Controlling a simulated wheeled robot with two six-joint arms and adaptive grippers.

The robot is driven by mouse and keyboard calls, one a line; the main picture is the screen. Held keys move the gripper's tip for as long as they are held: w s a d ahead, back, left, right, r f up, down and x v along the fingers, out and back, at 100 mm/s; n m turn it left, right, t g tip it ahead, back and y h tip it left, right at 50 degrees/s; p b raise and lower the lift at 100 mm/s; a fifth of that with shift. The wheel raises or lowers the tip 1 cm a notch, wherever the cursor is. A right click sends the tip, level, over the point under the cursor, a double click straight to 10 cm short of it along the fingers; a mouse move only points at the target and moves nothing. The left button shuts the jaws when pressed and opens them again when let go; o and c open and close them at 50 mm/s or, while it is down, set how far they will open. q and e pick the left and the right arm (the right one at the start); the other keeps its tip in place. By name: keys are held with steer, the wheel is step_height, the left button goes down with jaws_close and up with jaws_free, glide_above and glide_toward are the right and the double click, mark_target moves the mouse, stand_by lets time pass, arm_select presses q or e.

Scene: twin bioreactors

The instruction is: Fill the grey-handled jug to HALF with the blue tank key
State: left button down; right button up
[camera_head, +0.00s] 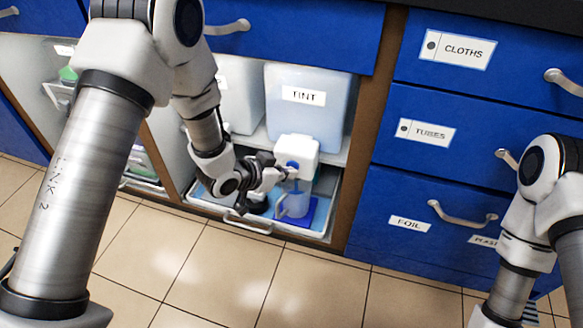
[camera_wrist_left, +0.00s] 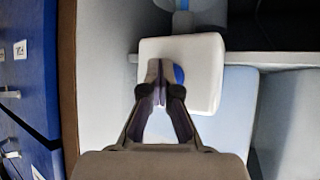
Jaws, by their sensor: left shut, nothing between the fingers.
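A translucent tank labelled TINT (camera_head: 303,97) stands on the cabinet shelf. A white tap block (camera_head: 298,146) sits below its front, with a round blue key (camera_head: 292,165) on its face. A small bluish jug (camera_head: 297,204) stands under the tap on a blue mat (camera_head: 305,217); its pale handle is on the left, and its level cannot be read. My left gripper (camera_head: 281,174) is shut and empty at the key. In the left wrist view its closed fingers (camera_wrist_left: 160,80) are in front of the white block, partly hiding the blue key (camera_wrist_left: 179,75). My right gripper is out of view.
A second translucent tank (camera_head: 240,95) stands to the left on the shelf. The tray (camera_head: 247,224) under the jug has a raised rim and a front handle. A wooden cabinet post (camera_head: 359,140) and blue drawers (camera_head: 400,190) bound the right side. The tiled floor in front is clear.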

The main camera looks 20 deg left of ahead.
arm_select(q)
steer(key=shift+s, duration=0.95)
steer(key=shift+s+a, duration=0.1)
steer(key=shift+s, duration=2.4)
